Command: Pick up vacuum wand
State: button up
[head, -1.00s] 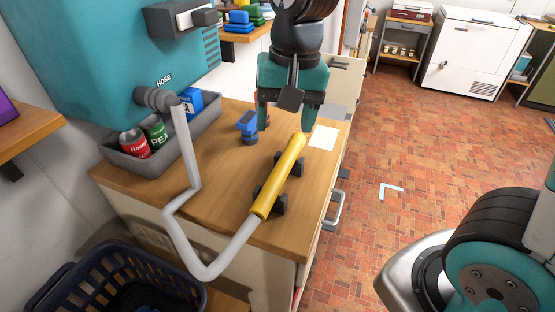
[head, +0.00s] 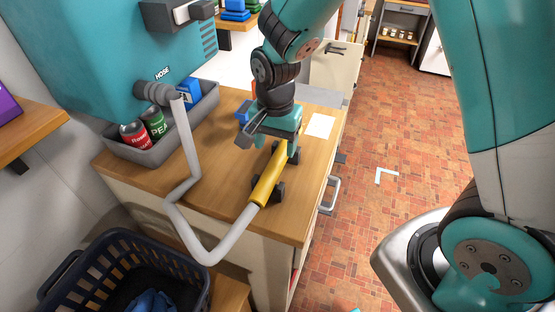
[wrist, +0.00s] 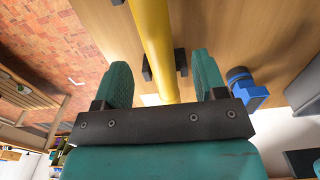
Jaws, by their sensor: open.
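The vacuum wand is a yellow tube (head: 268,181) lying in dark holders (head: 277,191) on the wooden counter. A grey hose (head: 207,250) runs from its near end to the teal wall unit (head: 90,60) marked HOSE. My gripper (head: 280,149) is over the wand's far part, pointing down, and hides that end. In the wrist view the wand (wrist: 154,40) runs between my two spread teal fingers (wrist: 163,75), with a gap on each side. The fingers are open and not closed on it; how deep they reach around it is hard to tell.
A blue object (wrist: 246,88) stands on the counter close beside one finger. A grey bin (head: 150,152) with cans and a blue box is at the left. A dark laundry basket (head: 125,250) is below, near left. A white sheet (head: 320,125) lies right of my gripper.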

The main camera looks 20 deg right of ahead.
aim_at(277, 157)
jog(key=f+p, duration=0.1)
jog(key=f, duration=0.4)
jog(key=shift+d, duration=0.2)
jog(key=c, duration=1)
